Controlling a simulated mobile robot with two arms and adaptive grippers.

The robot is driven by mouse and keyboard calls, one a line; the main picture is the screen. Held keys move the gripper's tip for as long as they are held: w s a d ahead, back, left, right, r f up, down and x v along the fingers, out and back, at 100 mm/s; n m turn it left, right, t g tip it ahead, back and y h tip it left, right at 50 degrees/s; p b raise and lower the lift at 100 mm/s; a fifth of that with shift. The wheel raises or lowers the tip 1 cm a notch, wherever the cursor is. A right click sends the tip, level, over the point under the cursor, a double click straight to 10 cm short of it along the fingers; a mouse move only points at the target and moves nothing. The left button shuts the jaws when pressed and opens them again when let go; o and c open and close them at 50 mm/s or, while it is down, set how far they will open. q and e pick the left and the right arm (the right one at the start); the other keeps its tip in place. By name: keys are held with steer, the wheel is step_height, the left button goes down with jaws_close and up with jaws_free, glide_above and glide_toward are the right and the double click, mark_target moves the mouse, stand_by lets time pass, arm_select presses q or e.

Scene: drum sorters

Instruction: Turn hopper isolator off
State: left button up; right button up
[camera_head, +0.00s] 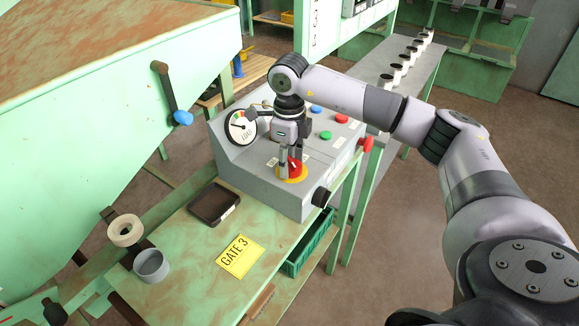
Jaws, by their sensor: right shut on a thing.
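The hopper isolator (292,168) is a red rotary switch on a yellow round plate. It sits on the sloped front of a grey control box (240,170). My right gripper (291,167) comes down from above with a finger on either side of the red knob and is shut on it. The fingers hide part of the knob, and I cannot read its position. My left gripper is not in view.
The box also carries a round gauge (241,127), blue and green buttons, a red mushroom button (365,144) and a black side knob (322,197). A dark tablet (214,204), a yellow GATE 3 sign (240,256) and a grey cup (151,265) are on the green bench.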

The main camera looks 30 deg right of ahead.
steer(key=n+b, duration=0.2)
steer(key=n, duration=0.1)
steer(key=shift+n, duration=0.3)
steer(key=shift+a+n+b, duration=0.1)
steer(key=shift+n+b, duration=0.45)
steer(key=shift+n, duration=0.65)
steer(key=shift+r, duration=0.1)
steer(key=o, duration=1.1)
steer(key=shift+s, duration=0.1)
steer(key=shift+o, duration=0.2)
step_height(320, 180, up, 12)
